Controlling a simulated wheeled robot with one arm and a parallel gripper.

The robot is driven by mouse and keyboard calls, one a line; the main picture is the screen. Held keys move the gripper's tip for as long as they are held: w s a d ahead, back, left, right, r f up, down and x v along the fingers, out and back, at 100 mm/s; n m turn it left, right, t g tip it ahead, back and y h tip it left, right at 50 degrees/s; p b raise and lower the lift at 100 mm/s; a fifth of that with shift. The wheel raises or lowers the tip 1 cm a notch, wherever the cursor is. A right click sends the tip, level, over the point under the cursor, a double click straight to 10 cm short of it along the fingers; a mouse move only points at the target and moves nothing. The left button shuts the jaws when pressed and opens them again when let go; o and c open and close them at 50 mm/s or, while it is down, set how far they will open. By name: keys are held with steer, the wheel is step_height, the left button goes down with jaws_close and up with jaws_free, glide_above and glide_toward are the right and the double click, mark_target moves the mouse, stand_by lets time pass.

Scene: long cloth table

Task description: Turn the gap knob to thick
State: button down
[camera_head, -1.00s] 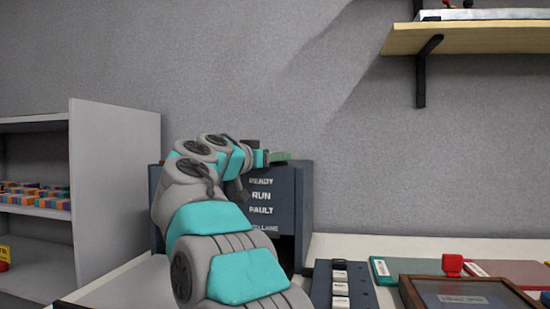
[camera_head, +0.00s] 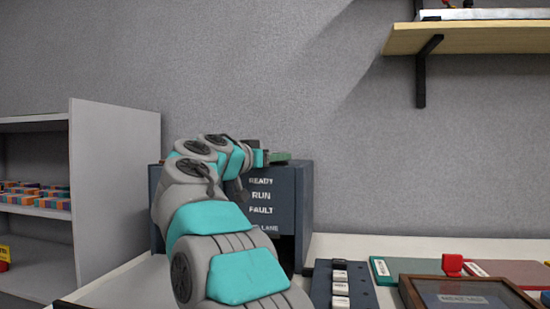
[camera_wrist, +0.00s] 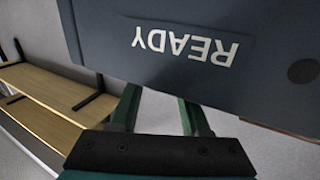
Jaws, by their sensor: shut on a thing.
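The dark blue machine (camera_head: 285,195) stands against the wall, its front lettered READY, RUN and FAULT. In the wrist view its READY panel (camera_wrist: 215,70) shows upside down and fills the upper part. My gripper (camera_head: 280,157) is at the top of the machine, and its two green fingers show in the wrist view (camera_wrist: 163,105). Their tips pass out of sight at the panel's edge. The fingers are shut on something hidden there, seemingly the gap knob. Its shape and setting cannot be seen. A small dark piece (camera_head: 250,143) shows above the machine behind my wrist.
A grey shelf unit (camera_head: 115,190) with colored blocks stands at the left. A wooden shelf (camera_head: 470,40) is on the wall at upper right. A framed screen (camera_head: 465,298), a red part (camera_head: 452,264) and a dark strip with white keys (camera_head: 322,285) lie on the table at right.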

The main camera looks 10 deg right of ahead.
stand_by(0.3)
steer(key=shift+c, duration=1.9)
jaws_free()
steer(key=b+v, duration=0.2)
steer(key=v, duration=0.5)
steer(key=shift+s+a, duration=0.3)
steer(key=shift+a, duration=0.05)
